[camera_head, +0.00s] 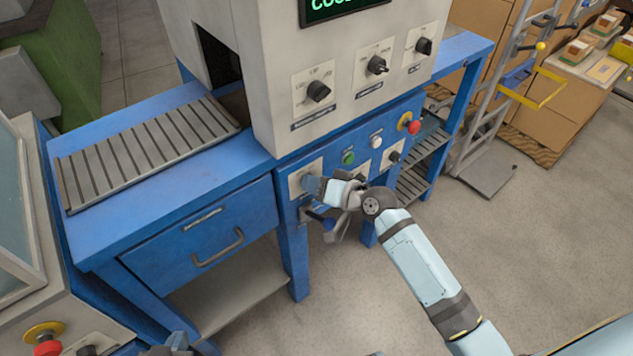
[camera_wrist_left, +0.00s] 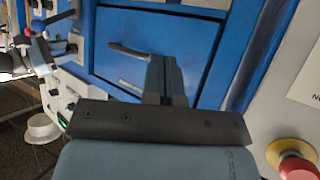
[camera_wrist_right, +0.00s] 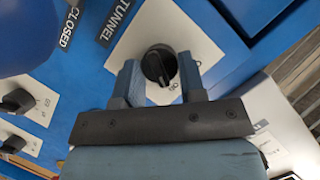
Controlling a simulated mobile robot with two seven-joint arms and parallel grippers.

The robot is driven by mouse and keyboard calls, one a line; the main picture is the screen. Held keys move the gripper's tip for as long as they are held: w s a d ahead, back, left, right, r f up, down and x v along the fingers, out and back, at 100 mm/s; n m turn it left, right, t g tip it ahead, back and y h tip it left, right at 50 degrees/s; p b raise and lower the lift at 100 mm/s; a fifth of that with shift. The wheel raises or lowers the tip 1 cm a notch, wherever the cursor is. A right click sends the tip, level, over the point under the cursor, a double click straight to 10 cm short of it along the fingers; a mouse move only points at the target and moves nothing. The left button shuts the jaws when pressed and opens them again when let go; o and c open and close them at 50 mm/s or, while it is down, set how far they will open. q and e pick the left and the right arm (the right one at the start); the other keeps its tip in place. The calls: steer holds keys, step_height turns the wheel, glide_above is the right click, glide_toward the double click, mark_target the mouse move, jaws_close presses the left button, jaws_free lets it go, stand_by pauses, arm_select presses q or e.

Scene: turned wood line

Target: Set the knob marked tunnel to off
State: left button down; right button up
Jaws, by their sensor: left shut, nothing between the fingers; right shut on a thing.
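The black tunnel knob (camera_wrist_right: 158,56) sits on a white plate (camera_wrist_right: 200,42) on the blue panel, beside a dark label reading TUNNEL (camera_wrist_right: 115,22). My right gripper (camera_wrist_right: 159,80) has a finger on each side of the knob and is shut on it. The plate's position marks are mostly hidden or too small to read, so the setting is unclear. In the head view my right gripper (camera_head: 314,187) hides the knob. My left gripper (camera_wrist_left: 166,82) is shut and empty in front of the blue drawer; its wrist shows at the head view's bottom edge.
Other knobs (camera_wrist_right: 18,101) sit along the same panel. A green button (camera_head: 348,158), a white button (camera_head: 376,142) and a red emergency button (camera_head: 413,127) are near. Three black knobs (camera_head: 318,91) are on the grey housing above. A drawer handle (camera_head: 218,248) juts out left.

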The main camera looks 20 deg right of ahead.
steer(key=shift+r+n+p, duration=0.3)
steer(key=shift+n+p, duration=0.1)
steer(key=shift+p, duration=0.4)
steer(key=n+h+p, duration=0.1)
steer(key=p, duration=0.3)
steer(key=n+h+p, duration=0.1)
steer(key=n+p, duration=0.1)
steer(key=p, duration=0.1)
steer(key=shift+a+r+h+p, duration=0.2)
steer(key=shift+h+p, duration=0.15)
steer(key=shift+h, duration=0.05)
steer(key=n+h+p, duration=0.1)
steer(key=n+p, duration=0.1)
steer(key=shift+s+a+f+t+p, duration=0.1)
steer(key=shift+f+t+p, duration=0.05)
steer(key=shift+t+p, duration=0.15)
steer(key=shift+f+n+t+h+p, duration=0.15)
steer(key=shift+n+t+h+p, duration=0.15)
steer(key=shift+n+h+p, duration=0.3)
arm_select(q)
step_height(320, 180, up, 7)
steer(key=s+a, duration=0.1)
steer(key=shift+a+f+g+y, duration=0.2)
steer(key=shift+g+y, duration=0.1)
arm_select(e)
steer(key=shift+n, duration=0.4)
arm_select(q)
steer(key=shift+d, duration=0.1)
arm_select(e)
steer(key=shift+f, duration=0.1)
